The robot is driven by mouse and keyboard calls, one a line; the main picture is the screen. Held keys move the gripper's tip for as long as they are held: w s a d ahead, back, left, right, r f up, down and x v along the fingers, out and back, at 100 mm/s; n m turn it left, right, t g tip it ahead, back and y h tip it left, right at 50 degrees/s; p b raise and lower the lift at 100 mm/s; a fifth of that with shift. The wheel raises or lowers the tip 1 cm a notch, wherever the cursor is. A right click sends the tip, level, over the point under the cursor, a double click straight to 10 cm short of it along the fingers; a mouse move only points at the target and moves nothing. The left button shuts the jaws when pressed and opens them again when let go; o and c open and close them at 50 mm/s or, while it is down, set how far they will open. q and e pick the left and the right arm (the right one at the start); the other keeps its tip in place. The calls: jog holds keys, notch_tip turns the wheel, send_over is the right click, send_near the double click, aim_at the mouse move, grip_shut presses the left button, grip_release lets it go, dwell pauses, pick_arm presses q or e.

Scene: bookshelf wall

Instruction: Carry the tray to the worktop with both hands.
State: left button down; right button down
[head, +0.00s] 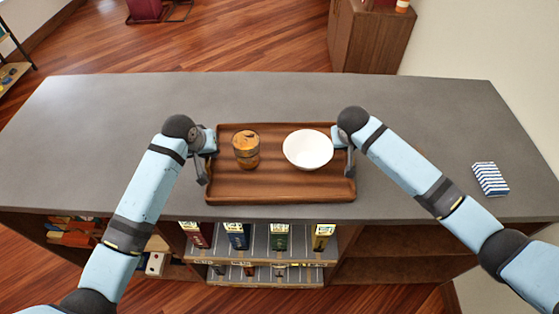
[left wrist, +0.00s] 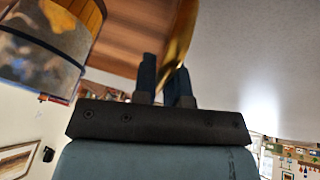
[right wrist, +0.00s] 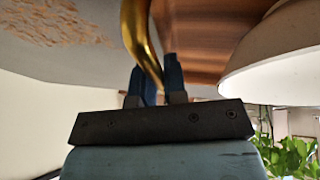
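A brown wooden tray (head: 280,195) is over the grey worktop (head: 100,130), near its front edge, and looks level. I cannot tell if it touches the surface. It bears a glass (head: 246,150) with a brownish-orange filling and a white bowl (head: 307,150). My left gripper (head: 209,141) is at the tray's left end, its fingers closed around a brass handle (left wrist: 180,45). My right gripper (head: 340,137) is at the right end, its fingers closed around the other brass handle (right wrist: 138,35). The fingertips are mostly hidden in the head view.
A blue-and-white striped item (head: 490,179) lies on the worktop at the right. Shelves with several boxes (head: 280,238) are below its front edge. The worktop is clear left of and behind the tray. A wooden cabinet (head: 370,40) stands behind.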

pick_arm(q)
jog(key=shift+w+r, duration=0.1)
jog(key=shift+r, duration=0.05)
pick_arm(e)
jog(key=shift+w+r, duration=0.1)
jog(key=shift+r, duration=0.05)
